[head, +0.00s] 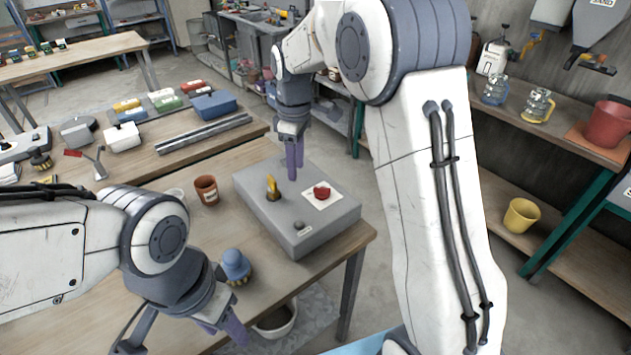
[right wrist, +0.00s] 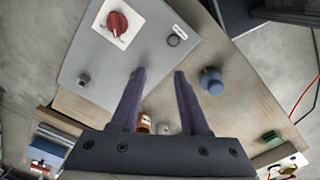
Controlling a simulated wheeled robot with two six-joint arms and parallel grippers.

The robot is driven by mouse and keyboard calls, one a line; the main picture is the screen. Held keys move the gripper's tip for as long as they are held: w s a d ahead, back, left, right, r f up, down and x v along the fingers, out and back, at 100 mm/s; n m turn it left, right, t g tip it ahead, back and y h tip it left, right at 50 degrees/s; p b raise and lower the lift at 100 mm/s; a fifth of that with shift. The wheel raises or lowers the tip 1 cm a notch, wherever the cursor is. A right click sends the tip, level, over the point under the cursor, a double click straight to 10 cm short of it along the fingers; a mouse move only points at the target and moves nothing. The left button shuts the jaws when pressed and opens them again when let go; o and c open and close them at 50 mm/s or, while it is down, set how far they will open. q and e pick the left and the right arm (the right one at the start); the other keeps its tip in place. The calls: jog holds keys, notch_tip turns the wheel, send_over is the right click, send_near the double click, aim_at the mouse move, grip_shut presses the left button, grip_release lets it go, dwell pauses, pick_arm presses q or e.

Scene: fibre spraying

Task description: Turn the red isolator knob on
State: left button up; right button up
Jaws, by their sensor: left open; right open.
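The red isolator knob (head: 322,191) sits on a white square plate on top of a grey box (head: 258,202) on the table. In the right wrist view the knob (right wrist: 117,23) is at the upper left, and its grip lies at a slant. My right gripper (head: 294,158) is above the box, left of the knob in the head view. In the right wrist view its fingers (right wrist: 158,78) are apart with nothing between them, and the knob lies clear of them. My left gripper (head: 184,336) is open at the table's near side, away from the box.
A yellow-topped lever (head: 272,188) and a small round button (head: 299,226) are also on the box. A brown cup (head: 206,190) and a blue-topped brush (head: 236,265) stand left of it. My right arm's link fills the centre right.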

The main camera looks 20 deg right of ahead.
send_over(322, 188)
notch_tip(322, 188, down, 3)
jog(key=n, duration=0.1)
notch_tip(322, 188, down, 11)
jog(key=shift+r+p, duration=0.15)
jog(key=shift+p, duration=0.8)
jog(key=shift+w, duration=0.1)
grip_shut()
